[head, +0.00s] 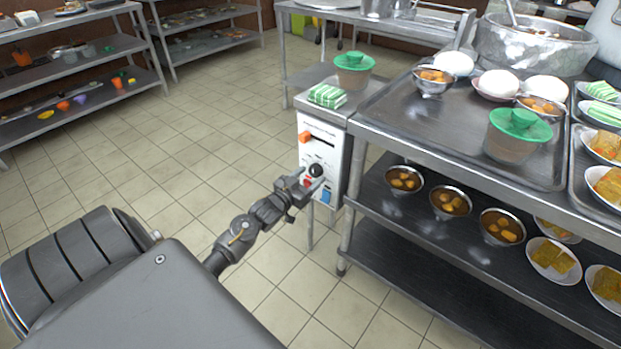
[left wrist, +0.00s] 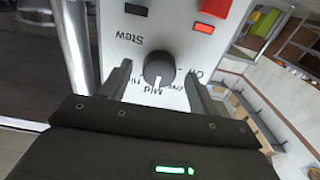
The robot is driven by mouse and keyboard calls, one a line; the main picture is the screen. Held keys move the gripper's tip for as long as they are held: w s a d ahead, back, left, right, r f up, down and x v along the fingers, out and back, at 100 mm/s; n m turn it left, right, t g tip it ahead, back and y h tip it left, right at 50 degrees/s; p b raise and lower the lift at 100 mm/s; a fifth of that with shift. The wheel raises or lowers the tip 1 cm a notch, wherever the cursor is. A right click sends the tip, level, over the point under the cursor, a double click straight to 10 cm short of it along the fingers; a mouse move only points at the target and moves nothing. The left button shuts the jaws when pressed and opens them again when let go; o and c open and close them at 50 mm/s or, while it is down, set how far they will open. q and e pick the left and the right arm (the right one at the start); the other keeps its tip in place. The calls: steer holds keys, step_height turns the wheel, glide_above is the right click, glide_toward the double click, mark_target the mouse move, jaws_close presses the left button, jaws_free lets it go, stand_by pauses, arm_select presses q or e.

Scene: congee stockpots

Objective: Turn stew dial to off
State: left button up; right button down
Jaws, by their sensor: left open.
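The stew dial is a round black knob (head: 316,170) on a white control panel (head: 335,160) at the end of a steel counter. In the left wrist view the dial (left wrist: 158,67) sits below an upside-down "Stew" label, and its white mark points down toward "Mid". Other lettering around it is partly hidden by the fingers. My left gripper (head: 309,184) is open at the panel, and its two fingers (left wrist: 157,85) stand on either side of the dial with gaps showing. I cannot tell how deep they reach. My right gripper is not in view.
The panel also carries an orange-red switch (head: 304,137), a blue part (head: 326,196) and a red indicator (left wrist: 204,27). A steel table (head: 375,130) with bowls and a lower shelf stands close on the right. Open tiled floor (head: 180,170) lies to the left.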

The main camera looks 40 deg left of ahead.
arm_select(q)
steer(key=shift+w, duration=0.5)
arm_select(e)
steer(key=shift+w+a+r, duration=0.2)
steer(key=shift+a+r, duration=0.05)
